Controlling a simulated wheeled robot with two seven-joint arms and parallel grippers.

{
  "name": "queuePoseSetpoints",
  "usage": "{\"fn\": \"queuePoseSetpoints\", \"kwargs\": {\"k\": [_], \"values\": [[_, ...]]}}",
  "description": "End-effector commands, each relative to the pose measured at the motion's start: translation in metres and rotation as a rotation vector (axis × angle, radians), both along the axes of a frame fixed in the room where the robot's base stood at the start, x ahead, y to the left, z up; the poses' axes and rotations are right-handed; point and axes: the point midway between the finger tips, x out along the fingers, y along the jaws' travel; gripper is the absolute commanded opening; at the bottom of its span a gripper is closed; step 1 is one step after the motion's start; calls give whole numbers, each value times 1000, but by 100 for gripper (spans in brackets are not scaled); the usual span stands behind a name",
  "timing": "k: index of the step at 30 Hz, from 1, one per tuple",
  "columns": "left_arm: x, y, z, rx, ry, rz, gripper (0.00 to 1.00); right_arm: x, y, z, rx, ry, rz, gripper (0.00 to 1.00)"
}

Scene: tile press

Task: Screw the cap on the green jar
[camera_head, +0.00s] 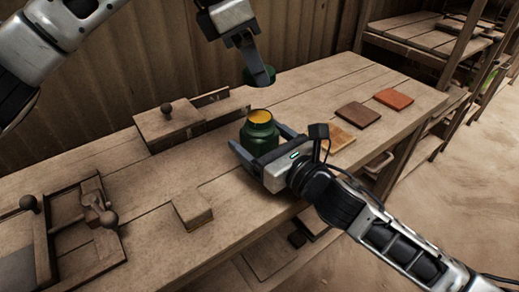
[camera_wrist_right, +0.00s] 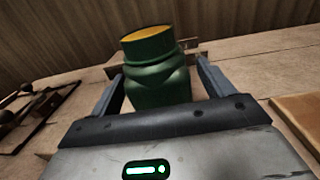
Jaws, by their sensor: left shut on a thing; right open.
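The green jar (camera_head: 259,134) stands upright on the wooden bench with its mouth open and something yellow-orange inside. In the right wrist view the jar (camera_wrist_right: 158,80) stands between the two fingers. My right gripper (camera_head: 261,143) is open around the jar, one finger on each side. My left gripper (camera_head: 258,76) is above and slightly behind the jar, shut on the green cap (camera_head: 261,79). The cap is held apart from the jar, above its mouth. The left fingertips are partly hidden by the cap.
A wooden box with a knob (camera_head: 168,122) stands behind left of the jar. A small wooden block (camera_head: 192,208) and a press frame (camera_head: 70,220) lie to the left. Brown tile (camera_head: 358,115) and red tile (camera_head: 394,99) lie right. The bench's front edge is near the right arm.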

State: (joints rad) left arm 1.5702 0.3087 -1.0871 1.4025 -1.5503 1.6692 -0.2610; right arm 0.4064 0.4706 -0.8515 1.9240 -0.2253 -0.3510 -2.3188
Motion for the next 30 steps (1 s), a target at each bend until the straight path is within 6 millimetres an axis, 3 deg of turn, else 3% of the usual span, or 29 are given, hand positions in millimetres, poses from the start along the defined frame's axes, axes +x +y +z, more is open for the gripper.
{"fn": "queuePoseSetpoints", "kwargs": {"k": [10, 17, 18, 23, 30], "values": [[0, 0, 0, 0, 0, 0, 21, 2, 2, 0, 0, 0, 1, 81], [0, 0, 0, 0, 0, 0, 21, 2, 2, 0, 0, 0, 1, 17], [0, 0, 0, 0, 0, 0, 21, 2, 2, 0, 0, 0, 1, 14], [0, 0, -10, 2, 2, 1, 21, 2, 2, 0, 0, 0, 1, 14], [0, 0, -45, 3, 3, 0, 21, 2, 2, 0, 0, 0, 1, 14]]}}
